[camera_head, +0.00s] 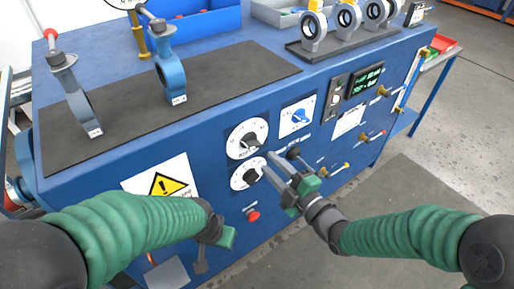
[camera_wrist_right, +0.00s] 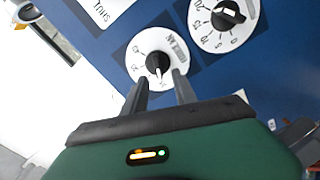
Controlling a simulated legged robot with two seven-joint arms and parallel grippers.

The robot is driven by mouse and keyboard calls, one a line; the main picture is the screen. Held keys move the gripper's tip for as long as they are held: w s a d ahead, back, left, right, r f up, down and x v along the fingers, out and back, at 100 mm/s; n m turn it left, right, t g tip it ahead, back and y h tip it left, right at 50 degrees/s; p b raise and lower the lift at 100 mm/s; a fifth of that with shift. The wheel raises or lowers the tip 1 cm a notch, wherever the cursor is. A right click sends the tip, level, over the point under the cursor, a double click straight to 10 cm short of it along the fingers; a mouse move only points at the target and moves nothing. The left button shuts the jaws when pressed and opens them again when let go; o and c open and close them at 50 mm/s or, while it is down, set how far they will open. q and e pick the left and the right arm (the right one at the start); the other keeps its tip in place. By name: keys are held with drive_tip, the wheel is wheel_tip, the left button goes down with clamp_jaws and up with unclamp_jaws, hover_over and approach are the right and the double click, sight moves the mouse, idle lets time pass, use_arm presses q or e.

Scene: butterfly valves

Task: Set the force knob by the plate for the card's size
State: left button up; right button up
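Two white dials with black knobs, the upper dial (camera_head: 247,139) and the lower dial (camera_head: 247,177), sit on the bench's blue front. I cannot tell which is the force knob. My right gripper (camera_head: 274,165) is open at the dials, its fingers partly in front of the panel. In the right wrist view, one dial (camera_wrist_right: 155,60) lies just beyond the parted fingers (camera_wrist_right: 160,85), its pointer between them; contact is unclear. A second dial (camera_wrist_right: 224,20) is beside it. A white text plate (camera_head: 348,121) is unreadable. My left gripper (camera_head: 205,258) hangs low; its fingers are unclear.
A blue knob (camera_head: 299,116) on a white plate is right of the upper dial. A red button (camera_head: 253,215) sits below. A display (camera_head: 366,83), brass-coloured handles and a warning sign (camera_head: 167,184) are also on the front. Valves stand on a dark mat (camera_head: 220,75) on top.

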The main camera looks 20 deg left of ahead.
sight(255, 148)
drive_tip(key=x, duration=0.6)
drive_tip(key=shift+w+d+r, duration=0.15)
drive_tip(key=shift+w+d, duration=0.05)
drive_tip(key=shift+w+a, duration=0.3)
drive_tip(key=shift+a, duration=0.4)
drive_tip(key=shift+d, duration=0.25)
clamp_jaws()
drive_tip(key=shift+s, duration=0.1)
